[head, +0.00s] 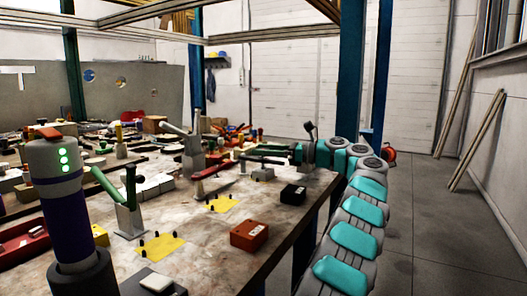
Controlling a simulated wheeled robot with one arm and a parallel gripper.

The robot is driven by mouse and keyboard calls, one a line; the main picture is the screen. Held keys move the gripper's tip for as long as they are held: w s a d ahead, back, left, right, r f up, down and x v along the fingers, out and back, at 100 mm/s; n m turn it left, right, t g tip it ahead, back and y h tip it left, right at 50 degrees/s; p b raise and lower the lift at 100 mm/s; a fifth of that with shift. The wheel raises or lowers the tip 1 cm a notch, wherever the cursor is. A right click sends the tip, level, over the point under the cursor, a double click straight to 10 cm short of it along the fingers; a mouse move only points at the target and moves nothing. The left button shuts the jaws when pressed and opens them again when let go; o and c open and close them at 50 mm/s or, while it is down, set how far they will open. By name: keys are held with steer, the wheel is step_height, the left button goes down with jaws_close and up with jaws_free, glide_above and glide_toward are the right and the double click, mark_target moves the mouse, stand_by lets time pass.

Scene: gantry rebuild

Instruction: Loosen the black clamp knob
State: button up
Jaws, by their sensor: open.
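Several clamps stand on the cluttered workbench (185,262). One upright lever with a black knob (310,127) stands near the right edge, beside my arm. Another clamp with a green handle (129,187) stands at the front left. Several small dark knobs show farther back, and I cannot tell which one is the black clamp knob. My teal and grey arm rises along the right edge of the bench and bends left over it. My gripper (262,150) is open, small and partly lost among the clamps; I cannot see whether it touches anything.
An upright grey and purple cylinder with green lights (62,190) stands at the front left. A red box (249,235), a black box (293,194) and yellow plates (160,249) with black pegs lie on the bench. Blue posts (352,70) rise behind. The floor at right is clear.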

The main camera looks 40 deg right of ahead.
steer(key=v, duration=0.7)
steer(key=shift+s+d, duration=0.2)
steer(key=shift+s, duration=0.05)
